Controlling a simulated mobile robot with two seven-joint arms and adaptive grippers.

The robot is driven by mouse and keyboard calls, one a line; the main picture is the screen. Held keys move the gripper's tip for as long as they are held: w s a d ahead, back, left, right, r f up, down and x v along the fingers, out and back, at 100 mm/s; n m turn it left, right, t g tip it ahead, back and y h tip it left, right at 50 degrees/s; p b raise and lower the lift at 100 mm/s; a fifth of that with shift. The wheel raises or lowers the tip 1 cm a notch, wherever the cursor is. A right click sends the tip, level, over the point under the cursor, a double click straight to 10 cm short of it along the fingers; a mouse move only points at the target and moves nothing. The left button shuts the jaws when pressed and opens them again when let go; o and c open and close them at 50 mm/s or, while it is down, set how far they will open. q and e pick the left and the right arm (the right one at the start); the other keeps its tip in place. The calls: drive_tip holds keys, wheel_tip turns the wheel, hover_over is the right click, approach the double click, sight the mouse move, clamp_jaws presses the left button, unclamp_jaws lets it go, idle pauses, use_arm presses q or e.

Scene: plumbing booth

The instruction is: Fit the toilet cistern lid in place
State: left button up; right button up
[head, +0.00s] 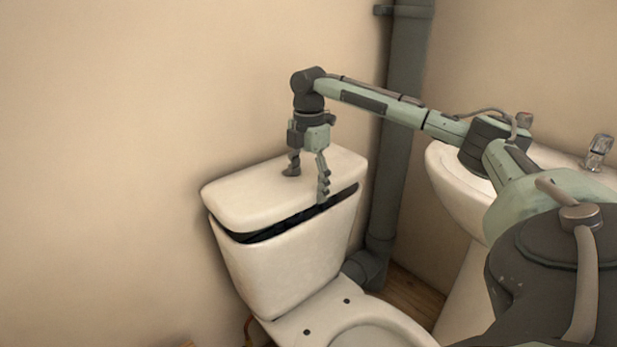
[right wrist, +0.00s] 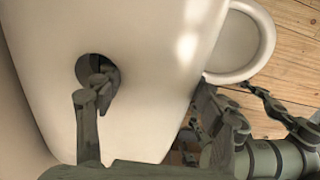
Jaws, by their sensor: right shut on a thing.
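The white cistern lid (head: 262,196) is over the white cistern (head: 290,255) in the head view. A dark gap shows between them along the front, so the lid is not flush there; its back contact is hidden. My right gripper (head: 306,184) is shut on the lid from above. In the right wrist view, one finger goes into the round hole in the lid (right wrist: 140,50), and the other finger of the gripper (right wrist: 150,105) is at the lid's front edge.
The toilet bowl (head: 375,335) is below the cistern. A grey vertical pipe (head: 398,150) stands close to the cistern's right. A white basin (head: 455,190) with a tap (head: 597,150) is further right, partly behind my arm. The wall is close behind.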

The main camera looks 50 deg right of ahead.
drive_tip(key=shift+w+f, duration=0.1)
drive_tip(key=shift+f, duration=1.85)
drive_tip(key=shift+f, duration=0.1)
drive_tip(key=o, duration=1.9)
drive_tip(key=shift+o, duration=0.4)
drive_tip(key=shift+f, duration=0.1)
wheel_tip(320, 180, up, 12)
drive_tip(key=shift+r, duration=0.1)
